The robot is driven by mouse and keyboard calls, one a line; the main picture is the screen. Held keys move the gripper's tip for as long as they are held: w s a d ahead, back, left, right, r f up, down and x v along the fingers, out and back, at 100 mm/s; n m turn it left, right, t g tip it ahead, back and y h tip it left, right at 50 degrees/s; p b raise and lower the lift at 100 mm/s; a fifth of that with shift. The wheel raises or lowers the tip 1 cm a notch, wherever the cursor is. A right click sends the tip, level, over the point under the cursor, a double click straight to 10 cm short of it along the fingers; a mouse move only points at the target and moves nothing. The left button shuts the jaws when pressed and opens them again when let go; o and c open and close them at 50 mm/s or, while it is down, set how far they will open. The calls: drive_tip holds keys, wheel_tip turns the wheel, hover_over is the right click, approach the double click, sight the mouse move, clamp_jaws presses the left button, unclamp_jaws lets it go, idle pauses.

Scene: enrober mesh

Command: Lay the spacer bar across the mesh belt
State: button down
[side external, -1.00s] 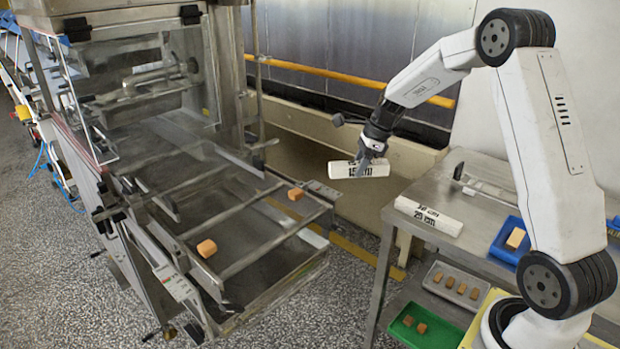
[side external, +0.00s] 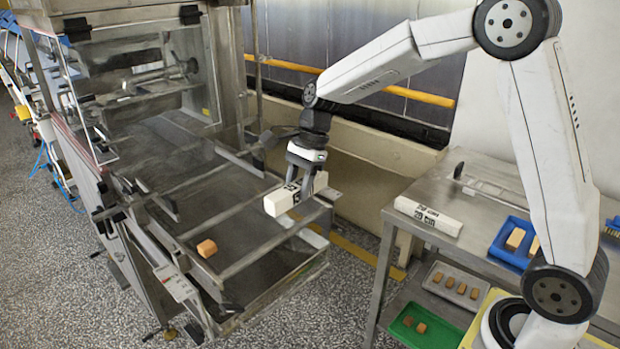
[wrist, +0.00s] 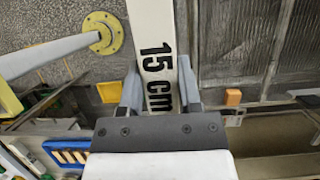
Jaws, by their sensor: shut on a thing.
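My gripper (side external: 304,178) is shut on a white spacer bar (side external: 283,200) with black lettering. In the wrist view the bar (wrist: 155,28) reads "15 cm" and sits between the two fingers (wrist: 160,95). In the side view I hold it in the air in front of the near right end of the mesh belt (side external: 195,215); its exact height over the belt is hard to tell. An orange-brown block (side external: 207,248) lies on the belt's near left part.
Another white bar (side external: 428,216) lies on the steel table (side external: 475,190) at right. A blue tray (side external: 497,248) with blocks is beside it. A metal tray (side external: 432,283) and a green tray (side external: 396,338) sit lower. Rails (side external: 262,250) edge the belt.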

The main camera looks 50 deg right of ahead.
drive_tip(key=w+f, duration=0.4)
drive_tip(key=w, duration=0.5)
hover_over(253, 223)
drive_tip(key=s+d, duration=0.1)
wheel_tip(253, 223, down, 4)
drive_tip(key=shift+s+d+f, duration=0.1)
drive_tip(key=shift+s+f, duration=0.05)
drive_tip(key=shift+f, duration=0.1)
drive_tip(key=shift+w+f, duration=0.4)
drive_tip(key=shift+w+f, duration=0.25)
drive_tip(key=shift+f, duration=1.6)
drive_tip(key=shift+f, duration=0.15)
drive_tip(key=shift+c, duration=1.4)
unclamp_jaws()
